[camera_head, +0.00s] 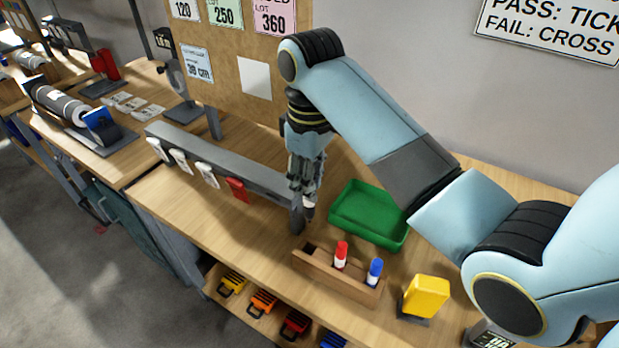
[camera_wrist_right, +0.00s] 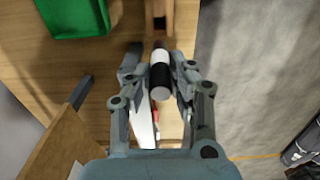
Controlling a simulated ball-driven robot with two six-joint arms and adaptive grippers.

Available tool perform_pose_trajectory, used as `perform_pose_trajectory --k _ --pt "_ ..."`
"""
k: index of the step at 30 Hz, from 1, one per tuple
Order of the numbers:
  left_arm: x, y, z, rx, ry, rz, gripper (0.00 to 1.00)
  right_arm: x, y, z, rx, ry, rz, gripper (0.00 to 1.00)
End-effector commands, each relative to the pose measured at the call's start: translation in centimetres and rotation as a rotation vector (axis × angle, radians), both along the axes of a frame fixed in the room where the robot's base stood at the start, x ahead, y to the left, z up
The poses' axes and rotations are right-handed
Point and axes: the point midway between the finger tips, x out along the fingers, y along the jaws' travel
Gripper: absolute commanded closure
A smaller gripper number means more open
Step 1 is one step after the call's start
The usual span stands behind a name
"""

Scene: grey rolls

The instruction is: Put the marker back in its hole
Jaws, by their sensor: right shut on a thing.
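My right gripper (camera_head: 301,205) points down above the table, to the left of the wooden marker holder (camera_head: 322,269). In the right wrist view, the gripper (camera_wrist_right: 159,80) is shut on a black and white marker (camera_wrist_right: 160,92). The marker is mostly hidden by the fingers in the head view. The holder carries a red-capped marker (camera_head: 341,255) and a blue-capped marker (camera_head: 374,272), both upright. A dark open hole (camera_head: 311,248) shows at the holder's left end. The holder also shows partly at the top of the wrist view (camera_wrist_right: 158,8). My left gripper is not in view.
A green tray (camera_head: 368,216) stands behind the holder. A yellow block (camera_head: 426,296) is to its right. A grey rail (camera_head: 219,164) with white and red tags runs left of the gripper. A notice board (camera_head: 232,68) stands behind.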

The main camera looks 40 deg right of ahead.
Motion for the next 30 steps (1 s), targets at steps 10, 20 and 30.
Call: perform_pose_trajectory --k 10,20,30 --pt "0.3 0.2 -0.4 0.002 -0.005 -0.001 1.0 -0.1 0.0 -1.3 0.0 0.002 0.01 1.0" --pt "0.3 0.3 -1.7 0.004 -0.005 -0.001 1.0 0.0 0.0 -5.0 0.001 0.001 0.043 1.0" --pt "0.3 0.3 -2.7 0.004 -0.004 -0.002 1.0 0.0 0.0 -7.7 0.0 -0.001 0.07 1.0"
